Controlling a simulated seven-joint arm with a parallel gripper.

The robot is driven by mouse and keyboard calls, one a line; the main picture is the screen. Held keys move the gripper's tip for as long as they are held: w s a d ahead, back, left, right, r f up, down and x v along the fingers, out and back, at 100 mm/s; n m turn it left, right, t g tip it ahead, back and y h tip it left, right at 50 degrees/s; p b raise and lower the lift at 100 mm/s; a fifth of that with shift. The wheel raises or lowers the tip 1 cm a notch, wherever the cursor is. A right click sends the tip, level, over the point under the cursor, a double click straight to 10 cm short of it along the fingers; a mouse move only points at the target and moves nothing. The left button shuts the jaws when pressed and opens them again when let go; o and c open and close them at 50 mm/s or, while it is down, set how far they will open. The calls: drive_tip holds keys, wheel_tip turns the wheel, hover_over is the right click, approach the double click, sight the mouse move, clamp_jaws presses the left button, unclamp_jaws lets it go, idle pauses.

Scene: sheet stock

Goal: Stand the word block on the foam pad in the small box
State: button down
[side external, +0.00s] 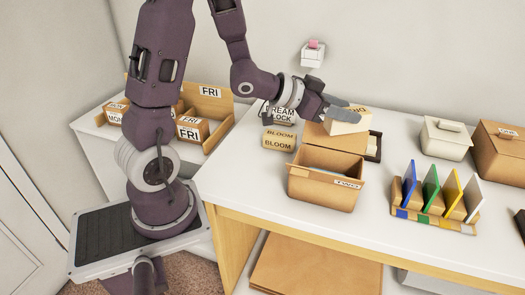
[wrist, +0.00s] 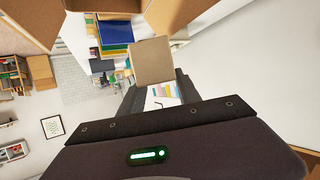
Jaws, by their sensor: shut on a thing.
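My gripper (side external: 343,108) is shut on a pale cream block (side external: 346,124) with dark lettering on top, partly hidden by the fingers. It holds the block above the table, over or just behind an open brown box (side external: 325,193) with a white label. In the wrist view a plain tan face of the block (wrist: 152,60) shows between the dark fingers. I cannot make out a foam pad; the open box's floor is hidden, with a thin bluish edge showing inside.
A dark tray (side external: 374,147) lies behind the open box. A rack with blue, green, yellow and white sheets (side external: 434,200) stands to the right. A cream lidded box (side external: 445,138) and a brown box (side external: 499,150) stand at the back right. FRI boxes (side external: 190,131) are at left.

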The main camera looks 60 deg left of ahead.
drive_tip(key=w+a+n+g+y, duration=0.2)
drive_tip(key=a+n+y, duration=0.4)
drive_tip(key=a, duration=0.4)
drive_tip(key=w+a+n+g+y, duration=0.2)
drive_tip(key=a+n+y, duration=0.45)
drive_tip(key=a, duration=0.45)
drive_tip(key=s+a+f+n+g+y, duration=0.1)
drive_tip(key=s+a+f+n+g, duration=0.25)
drive_tip(key=s+n+g, duration=0.45)
drive_tip(key=s+a+f+n+g+y, duration=0.2)
drive_tip(key=s+f+n+g, duration=0.3)
drive_tip(key=s, duration=0.5)
drive_tip(key=shift+m+g, duration=0.35)
drive_tip(key=shift+g, duration=0.35)
wheel_tip(320, 180, down, 8)
drive_tip(key=shift+s+a+f, duration=0.1)
drive_tip(key=shift+a+f, duration=0.05)
drive_tip(key=shift+f, duration=0.15)
drive_tip(key=c, duration=0.9)
unclamp_jaws()
drive_tip(key=shift+o, duration=0.2)
